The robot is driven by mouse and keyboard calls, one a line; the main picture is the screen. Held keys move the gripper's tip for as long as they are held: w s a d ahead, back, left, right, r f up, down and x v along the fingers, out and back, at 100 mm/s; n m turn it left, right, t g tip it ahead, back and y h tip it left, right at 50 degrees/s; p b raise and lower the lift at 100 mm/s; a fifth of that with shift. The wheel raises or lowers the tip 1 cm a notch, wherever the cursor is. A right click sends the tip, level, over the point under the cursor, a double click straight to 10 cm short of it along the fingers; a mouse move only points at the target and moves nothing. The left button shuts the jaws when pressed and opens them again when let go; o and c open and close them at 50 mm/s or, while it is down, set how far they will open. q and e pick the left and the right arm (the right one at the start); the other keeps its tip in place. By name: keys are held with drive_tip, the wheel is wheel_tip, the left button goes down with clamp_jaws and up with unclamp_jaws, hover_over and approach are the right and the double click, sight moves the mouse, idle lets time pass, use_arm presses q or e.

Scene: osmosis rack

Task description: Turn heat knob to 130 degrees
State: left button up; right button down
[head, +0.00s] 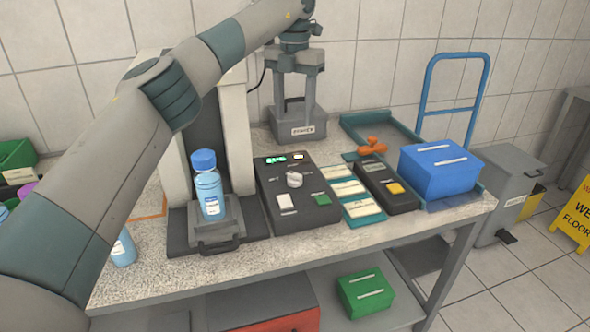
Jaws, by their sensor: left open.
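The dark control box (325,208) sits on the speckled bench. A pale grey knob (294,180) sticks up near the middle of its top; I take it for the heat knob. A lit green display (275,160) is behind the knob, too small to read. A white switch (286,202) and a green button (321,199) are in front of it. My left gripper (296,99) points down behind the control box, by a grey labelled unit. Its fingers are apart and empty, clear of the knob. My right gripper is not in view.
A blue-capped bottle (209,190) stands on a plate left of the control box. A grey labelled unit (301,127) stands behind. Right are pale cards (348,188), a smaller yellow-button box (388,188) and a blue box (440,170). My left arm covers the bench's left part.

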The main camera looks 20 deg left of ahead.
sight(295, 174)
use_arm(q)
wheel_tip(295, 174, down, 18)
drive_tip(key=shift+r+p, duration=0.25)
drive_tip(key=shift+p, duration=0.9)
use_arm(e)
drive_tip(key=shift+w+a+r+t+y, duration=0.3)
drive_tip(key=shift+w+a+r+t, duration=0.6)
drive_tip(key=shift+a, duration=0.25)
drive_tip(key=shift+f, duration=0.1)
use_arm(q)
drive_tip(key=c, duration=1.1)
